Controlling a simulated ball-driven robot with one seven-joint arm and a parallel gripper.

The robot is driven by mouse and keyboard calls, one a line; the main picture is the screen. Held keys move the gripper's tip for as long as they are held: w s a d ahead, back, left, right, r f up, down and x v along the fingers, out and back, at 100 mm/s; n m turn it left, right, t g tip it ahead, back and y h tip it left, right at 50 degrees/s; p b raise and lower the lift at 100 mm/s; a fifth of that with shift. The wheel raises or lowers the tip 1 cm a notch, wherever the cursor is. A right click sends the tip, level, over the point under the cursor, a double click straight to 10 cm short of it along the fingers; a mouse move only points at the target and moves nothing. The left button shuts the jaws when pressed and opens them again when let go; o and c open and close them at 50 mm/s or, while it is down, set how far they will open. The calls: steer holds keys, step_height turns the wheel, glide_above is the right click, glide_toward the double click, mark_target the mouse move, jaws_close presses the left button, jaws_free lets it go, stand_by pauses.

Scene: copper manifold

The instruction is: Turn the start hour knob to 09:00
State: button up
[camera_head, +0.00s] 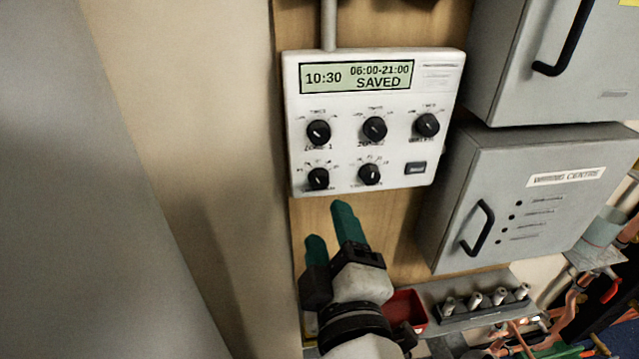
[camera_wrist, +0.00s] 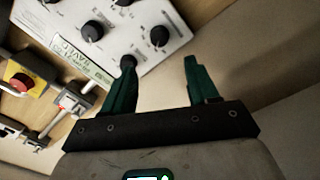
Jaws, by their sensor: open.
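The white controller (camera_head: 440,120) hangs on a wooden board. Its display (camera_head: 355,77) reads 10:30, 06:00-21:00, SAVED. Three black knobs form its upper row: left (camera_head: 318,132), middle (camera_head: 374,129) and right (camera_head: 427,125). The small labels are too blurred to show which is the start hour knob. My gripper (camera_head: 330,222) is open and empty, its green fingers below the controller. In the wrist view my gripper (camera_wrist: 159,63) has one fingertip overlapping a knob (camera_wrist: 128,62); contact cannot be told.
A grey wiring centre box (camera_head: 560,205) with a black handle stands right of the controller, under another grey cabinet (camera_head: 540,70). A red tray (camera_head: 408,308) and a rack of grey cylinders (camera_head: 485,303) sit below. The wall on the left is bare.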

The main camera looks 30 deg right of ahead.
mark_target(318, 184)
steer(key=p+x, duration=0.2)
steer(key=x, duration=0.8)
steer(key=shift+f, duration=0.1)
steer(key=shift+s, duration=0.1)
steer(key=c, duration=1)
